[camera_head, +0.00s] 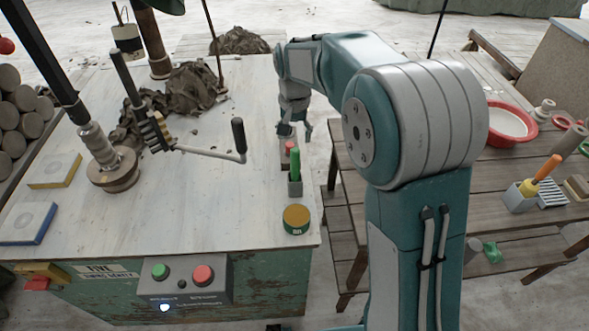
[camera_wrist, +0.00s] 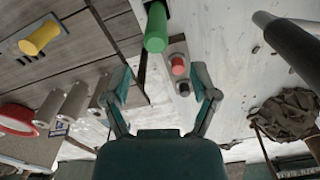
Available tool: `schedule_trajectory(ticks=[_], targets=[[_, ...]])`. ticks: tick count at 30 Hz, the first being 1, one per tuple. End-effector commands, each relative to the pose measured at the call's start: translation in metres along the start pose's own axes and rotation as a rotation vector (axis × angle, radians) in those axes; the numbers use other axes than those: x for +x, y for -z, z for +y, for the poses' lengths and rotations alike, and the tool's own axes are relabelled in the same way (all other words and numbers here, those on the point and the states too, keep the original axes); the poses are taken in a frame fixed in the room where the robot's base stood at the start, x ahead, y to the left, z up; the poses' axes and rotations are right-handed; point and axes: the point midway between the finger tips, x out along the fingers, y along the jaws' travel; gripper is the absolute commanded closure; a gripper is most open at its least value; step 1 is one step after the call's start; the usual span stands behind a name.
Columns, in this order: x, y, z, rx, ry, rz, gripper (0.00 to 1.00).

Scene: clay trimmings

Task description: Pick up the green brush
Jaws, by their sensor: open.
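A small box with a red button (camera_wrist: 178,65) sits by the brush holder. A yellow-topped round tin (camera_head: 296,219) stands in front of it. A crank handle (camera_head: 239,140) rises left. A slatted table (camera_head: 480,190) at right bears an orange-handled brush (camera_head: 547,167) and a red-rimmed bowl (camera_head: 527,127).

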Motion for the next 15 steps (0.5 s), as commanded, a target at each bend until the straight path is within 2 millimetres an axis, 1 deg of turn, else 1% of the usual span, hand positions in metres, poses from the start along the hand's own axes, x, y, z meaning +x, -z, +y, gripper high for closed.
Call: schedule_trajectory(ticks=[1, 3, 11, 15], targets=[[0.01, -0.001, 0.0, 0.0, -0.001, -0.003, 0.24], [0.02, -0.001, 0.0, 0.0, -0.001, -0.002, 0.24], [0.044, -0.004, 0.0, -0.001, -0.002, 0.0, 0.24], [0.066, -0.01, 0.003, -0.001, -0.002, -0.001, 0.24]])
